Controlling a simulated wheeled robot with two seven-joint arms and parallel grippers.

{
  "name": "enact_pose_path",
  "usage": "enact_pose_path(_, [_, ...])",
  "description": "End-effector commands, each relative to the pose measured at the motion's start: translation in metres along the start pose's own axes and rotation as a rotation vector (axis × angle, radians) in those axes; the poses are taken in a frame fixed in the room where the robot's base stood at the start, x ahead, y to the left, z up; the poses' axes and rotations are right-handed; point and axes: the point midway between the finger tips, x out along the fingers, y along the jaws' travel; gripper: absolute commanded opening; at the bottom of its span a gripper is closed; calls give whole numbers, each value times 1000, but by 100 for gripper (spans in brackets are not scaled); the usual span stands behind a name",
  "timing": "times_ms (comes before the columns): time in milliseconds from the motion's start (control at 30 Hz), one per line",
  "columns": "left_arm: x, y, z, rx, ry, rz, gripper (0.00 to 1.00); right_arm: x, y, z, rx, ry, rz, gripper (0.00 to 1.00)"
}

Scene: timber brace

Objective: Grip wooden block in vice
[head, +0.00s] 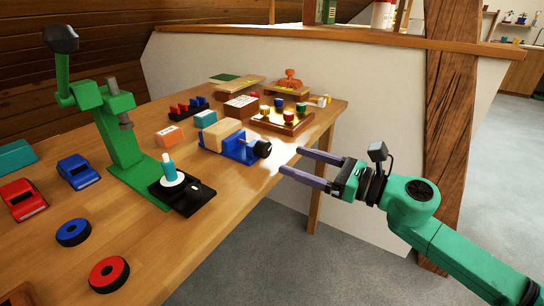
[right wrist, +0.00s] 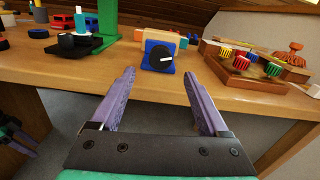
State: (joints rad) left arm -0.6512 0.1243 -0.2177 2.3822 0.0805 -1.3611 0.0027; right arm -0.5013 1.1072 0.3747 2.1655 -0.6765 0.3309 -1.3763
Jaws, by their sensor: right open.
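The blue vice (head: 240,148) stands near the table's right edge, with a round black knob (head: 262,148) facing my right gripper. The pale wooden block (head: 220,134) sits at the vice, its long body reaching left; I cannot tell whether the jaws touch it. In the right wrist view the vice (right wrist: 150,64) and its knob (right wrist: 161,59) are ahead, beyond the fingertips, with the block (right wrist: 148,36) partly hidden behind. My right gripper (head: 292,162) is open and empty, just off the table edge, its fingers apart from the knob. My left gripper does not show in the head view.
A wooden tray (head: 264,123) with coloured pegs stands behind the vice. A green press (head: 122,140) and a black stand (head: 196,204) are to the left. Toy cars and rings lie further left. The table front before the vice is clear.

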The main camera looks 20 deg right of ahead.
Motion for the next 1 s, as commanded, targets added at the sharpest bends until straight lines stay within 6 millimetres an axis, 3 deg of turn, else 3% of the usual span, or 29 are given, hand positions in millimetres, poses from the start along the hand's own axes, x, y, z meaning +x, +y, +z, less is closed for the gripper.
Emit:
enact_pose_path(33, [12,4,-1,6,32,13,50,10,0,-2,-10,2,1,78])
enact_pose_path(300, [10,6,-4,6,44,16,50,41,-2,1,-6,2,-5,78])
enact_pose_path(500, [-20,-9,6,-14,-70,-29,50,59,-3,3,1,-2,-7,78])
enact_pose_path(900, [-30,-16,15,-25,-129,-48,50,69,-1,-1,-1,3,-4,78])
enact_pose_path(933, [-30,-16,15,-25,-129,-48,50,69,-1,-1,0,3,-4,74])
enact_pose_path(1000, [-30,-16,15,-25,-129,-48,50,69,-1,-1,0,3,-4,48])
